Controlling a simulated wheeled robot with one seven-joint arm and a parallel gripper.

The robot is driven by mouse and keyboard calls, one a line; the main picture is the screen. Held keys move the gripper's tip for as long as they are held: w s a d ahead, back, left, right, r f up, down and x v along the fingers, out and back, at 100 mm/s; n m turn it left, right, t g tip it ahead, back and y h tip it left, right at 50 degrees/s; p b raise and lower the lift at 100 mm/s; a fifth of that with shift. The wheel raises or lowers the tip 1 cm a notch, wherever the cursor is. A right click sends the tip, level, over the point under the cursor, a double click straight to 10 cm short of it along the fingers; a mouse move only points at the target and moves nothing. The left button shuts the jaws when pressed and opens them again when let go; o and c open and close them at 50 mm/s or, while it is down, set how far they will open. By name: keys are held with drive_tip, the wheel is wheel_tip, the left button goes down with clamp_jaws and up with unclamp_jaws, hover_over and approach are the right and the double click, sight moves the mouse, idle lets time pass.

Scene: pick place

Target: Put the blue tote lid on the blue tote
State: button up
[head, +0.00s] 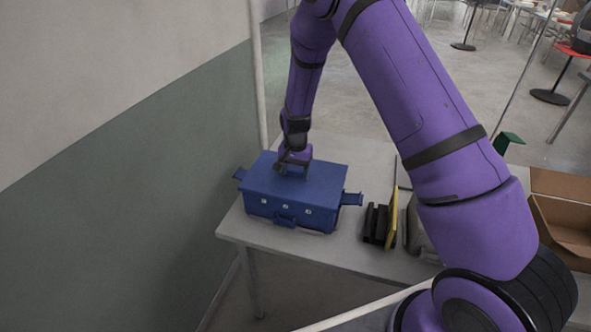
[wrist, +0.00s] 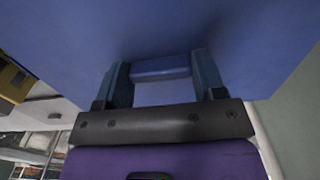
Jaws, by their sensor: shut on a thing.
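The blue tote (head: 262,205) stands on the light table near its left end, with side handles and a front latch showing. The flat blue tote lid (head: 325,178) covers its top and looks lined up with it; I cannot tell whether a small gap is left between them. My gripper (head: 293,171) points down at the middle of the lid. In the wrist view my gripper (wrist: 162,75) has its two fingers on either side of the lid's raised blue handle (wrist: 160,66), shut on it. The lid's surface (wrist: 170,22) fills the upper picture and hides the tote's inside.
Black items (head: 375,224) and an upright yellow piece (head: 392,218) stand on the table (head: 340,250) right of the tote. A grey object (head: 418,240) is beside them, partly behind my arm. A cardboard box (head: 562,215) is at far right. A wall (head: 130,190) rises on the left.

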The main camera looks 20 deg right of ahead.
drive_tip(key=shift+f, duration=0.1)
idle(0.3)
drive_tip(key=o, duration=1.1)
drive_tip(key=shift+r, duration=4)
drive_tip(key=shift+r, duration=0.1)
drive_tip(key=s+d+r+n+t, duration=0.1)
drive_tip(key=s+d+r+n, duration=0.1)
drive_tip(key=s+r, duration=0.75)
drive_tip(key=s+d+r+n+t, duration=0.15)
drive_tip(key=s+r, duration=0.25)
drive_tip(key=r, duration=1)
drive_tip(key=s+d+r+n+t, duration=0.1)
drive_tip(key=s+r, duration=0.2)
drive_tip(key=s, duration=0.5)
drive_tip(key=s+d+r+n, duration=0.1)
drive_tip(key=s+r, duration=0.1)
drive_tip(key=s, duration=0.6)
drive_tip(key=s+d+r+n+t, duration=0.1)
drive_tip(key=s+r, duration=0.2)
drive_tip(key=s, duration=0.5)
drive_tip(key=shift+d+r+n+t, duration=0.2)
drive_tip(key=shift+r+n+t, duration=0.1)
drive_tip(key=shift+n+t, duration=0.05)
